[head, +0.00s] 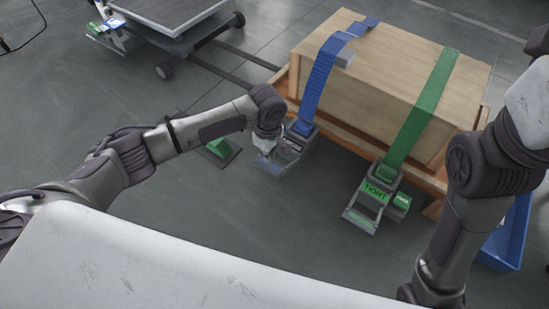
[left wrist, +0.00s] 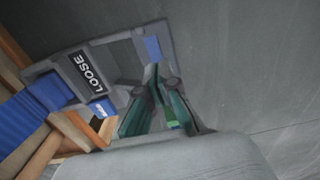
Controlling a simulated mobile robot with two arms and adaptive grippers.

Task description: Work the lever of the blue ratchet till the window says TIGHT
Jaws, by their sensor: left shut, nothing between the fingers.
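The blue ratchet (head: 292,150) hangs on the blue strap (head: 318,85) at the crate's near left corner. In the left wrist view its window (left wrist: 87,72) reads LOOSE. Its grey lever frame has a blue grip patch (left wrist: 153,48), and a small blue tab (left wrist: 102,108) sits beside the window. My left gripper (head: 265,146) is at the lever side of the ratchet. In the left wrist view its green-padded fingers (left wrist: 163,84) are shut beside the lever frame, near the blue grip; whether they touch it is unclear. My right gripper is out of view.
The wooden crate (head: 385,75) sits on a pallet. A green ratchet (head: 375,192) reading TIGHT hangs to the right on a green strap (head: 425,105). A green wedge (head: 218,147) lies behind my left forearm. A blue bin (head: 508,235) stands at the right, a cart (head: 175,12) at the back left.

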